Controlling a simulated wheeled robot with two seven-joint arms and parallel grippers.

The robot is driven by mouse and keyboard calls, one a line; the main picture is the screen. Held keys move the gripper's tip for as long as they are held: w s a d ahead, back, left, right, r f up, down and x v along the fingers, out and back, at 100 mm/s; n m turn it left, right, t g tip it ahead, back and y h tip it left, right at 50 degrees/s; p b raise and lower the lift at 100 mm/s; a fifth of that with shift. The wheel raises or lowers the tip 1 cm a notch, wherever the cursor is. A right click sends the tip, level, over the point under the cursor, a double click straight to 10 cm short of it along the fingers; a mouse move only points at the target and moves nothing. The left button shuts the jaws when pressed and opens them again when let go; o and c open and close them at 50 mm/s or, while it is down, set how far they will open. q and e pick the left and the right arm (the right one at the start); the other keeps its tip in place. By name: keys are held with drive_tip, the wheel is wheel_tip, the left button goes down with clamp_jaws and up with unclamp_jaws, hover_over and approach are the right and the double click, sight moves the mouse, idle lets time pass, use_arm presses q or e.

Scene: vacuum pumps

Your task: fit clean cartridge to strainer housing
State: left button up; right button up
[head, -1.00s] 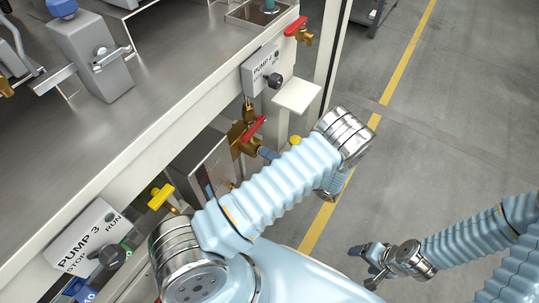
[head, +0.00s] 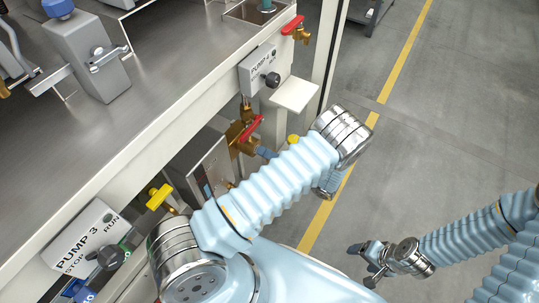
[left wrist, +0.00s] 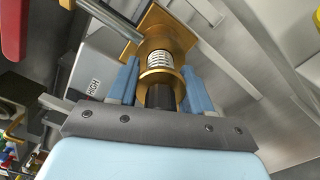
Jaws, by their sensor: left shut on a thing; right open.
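In the left wrist view, the brass strainer housing (left wrist: 158,22) stands ahead of my left gripper (left wrist: 160,88). The gripper's two blue fingers are shut on the cartridge (left wrist: 160,59), which shows a white slatted body, a brass collar and a dark end. The slatted part lies in line with the housing's mouth; how deep it sits is unclear. In the head view, the housing (head: 235,136) is below the PUMP 4 box, with my left gripper (head: 266,152) beside it, mostly hidden by my arm. My right gripper (head: 362,265) is open and empty over the floor.
A red valve handle (head: 252,129) is close to the housing. The PUMP 4 switch box (head: 259,68) and a small white shelf (head: 294,94) are above. A yellow valve (head: 159,197) and the PUMP 3 box (head: 88,240) are lower left.

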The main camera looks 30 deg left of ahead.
use_arm(q)
drive_tip(key=shift+a, duration=0.85)
drive_tip(key=shift+d, duration=0.1)
drive_tip(key=shift+d, duration=1.4)
drive_tip(key=shift+a, duration=1.4)
idle(0.4)
drive_tip(key=o, duration=1.2)
